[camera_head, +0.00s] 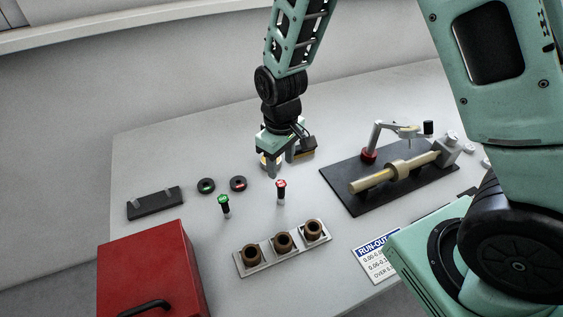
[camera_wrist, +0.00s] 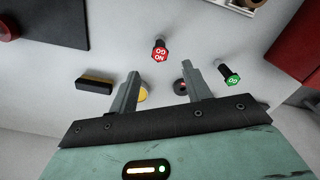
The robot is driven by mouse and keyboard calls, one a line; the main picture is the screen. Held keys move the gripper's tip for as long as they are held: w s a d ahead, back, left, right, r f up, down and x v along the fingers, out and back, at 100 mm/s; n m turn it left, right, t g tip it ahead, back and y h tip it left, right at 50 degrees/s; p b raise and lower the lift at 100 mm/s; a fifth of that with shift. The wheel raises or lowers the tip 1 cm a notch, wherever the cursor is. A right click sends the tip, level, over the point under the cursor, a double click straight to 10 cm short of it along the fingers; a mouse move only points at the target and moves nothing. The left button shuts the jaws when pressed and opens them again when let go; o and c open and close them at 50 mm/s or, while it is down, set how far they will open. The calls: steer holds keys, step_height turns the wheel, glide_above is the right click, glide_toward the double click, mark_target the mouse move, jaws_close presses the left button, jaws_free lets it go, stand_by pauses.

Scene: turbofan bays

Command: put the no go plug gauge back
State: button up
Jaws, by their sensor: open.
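The no go plug gauge (camera_head: 281,190) stands upright on the grey table, with a red head and a dark body. In the wrist view its red "NO GO" head (camera_wrist: 160,52) lies just beyond the gap between my fingertips. My gripper (camera_head: 281,168) is open and empty, pointing down over the table behind the gauge and apart from it. Both fingers show in the wrist view (camera_wrist: 162,76). The green-headed go plug gauge (camera_head: 224,204) stands to the left, and also shows in the wrist view (camera_wrist: 232,78). A dark block with light notches (camera_head: 153,205) lies at the left.
A green-marked ring (camera_head: 206,186) and a red-marked ring (camera_head: 238,184) lie near the gauges. A tray with three brown bushings (camera_head: 240,262) is in front. A red box (camera_head: 150,270) stands front left. A black plate (camera_head: 340,180) carries a shaft and dial arm at right.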

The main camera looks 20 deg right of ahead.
steer(key=s+a+r+n, duration=0.1)
steer(key=s+a+r, duration=0.2)
steer(key=s+r, duration=0.4)
steer(key=s+a+r+n, duration=0.1)
steer(key=s+a+r, duration=0.2)
steer(key=s+r, duration=0.5)
steer(key=s, duration=0.6)
steer(key=shift+a+y, duration=0.15)
steer(key=shift+y, duration=0.15)
steer(key=shift+f, duration=0.1)
step_height(320, 180, down, 3)
steer(key=b, duration=0.3)
steer(key=shift+f, duration=0.15)
